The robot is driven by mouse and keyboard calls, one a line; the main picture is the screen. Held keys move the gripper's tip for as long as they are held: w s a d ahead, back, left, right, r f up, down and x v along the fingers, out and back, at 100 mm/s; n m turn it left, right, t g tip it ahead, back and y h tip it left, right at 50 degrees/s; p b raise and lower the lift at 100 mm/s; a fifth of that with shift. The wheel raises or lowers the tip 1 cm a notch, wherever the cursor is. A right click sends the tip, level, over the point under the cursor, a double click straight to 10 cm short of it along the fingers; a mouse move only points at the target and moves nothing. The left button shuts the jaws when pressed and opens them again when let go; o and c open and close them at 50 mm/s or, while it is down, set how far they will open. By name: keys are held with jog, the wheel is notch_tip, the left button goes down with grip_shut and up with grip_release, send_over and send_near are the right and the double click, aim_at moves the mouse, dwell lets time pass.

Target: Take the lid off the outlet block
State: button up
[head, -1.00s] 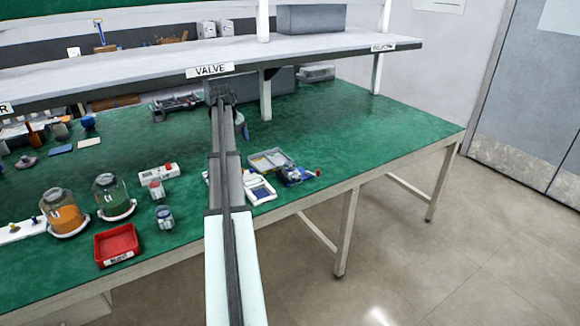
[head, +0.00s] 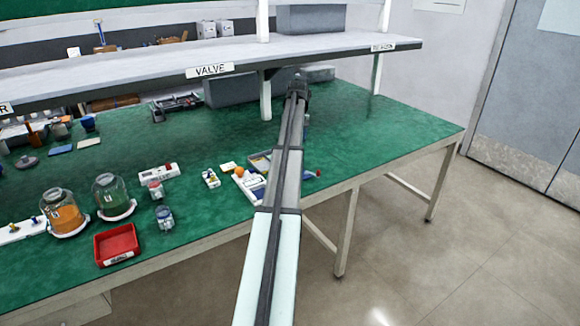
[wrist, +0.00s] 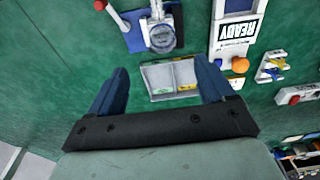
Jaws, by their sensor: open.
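My gripper (wrist: 161,66) is open, its two blue fingers apart above the green bench, with nothing seen between them at their height. In the head view my gripper end (head: 298,88) is past the front devices, and its fingers cannot be made out. In the wrist view a blue-based block (wrist: 158,32) with a round grey-and-clear cap on it lies beyond the fingertips. It may be the outlet block with its lid, but no label shows this. In the head view my arm covers most of it.
A grey compartment tray (wrist: 152,94) lies below, between the fingers. Right of it are a white READY device (wrist: 232,47), an orange knob (wrist: 240,65) and a small white valve piece (wrist: 272,66). Jars (head: 115,197) and a red bin (head: 117,243) stand left. A shelf (head: 150,68) overhangs the back.

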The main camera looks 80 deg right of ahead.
jog(key=f, duration=0.6)
jog(key=shift+w+d, duration=0.25)
jog(key=shift+w, duration=0.05)
jog(key=shift+w+d+f, duration=0.1)
jog(key=shift+w+f, duration=0.05)
jog(key=shift+f, duration=0.7)
jog(key=shift+w+d+f, duration=0.1)
jog(key=shift+w+f, duration=0.1)
jog(key=shift+f, duration=0.7)
jog(key=shift+w+d+f, duration=0.1)
jog(key=shift+w+f, duration=0.05)
jog(key=shift+f, duration=0.7)
jog(key=shift+c, duration=0.4)
jog(key=c, duration=1)
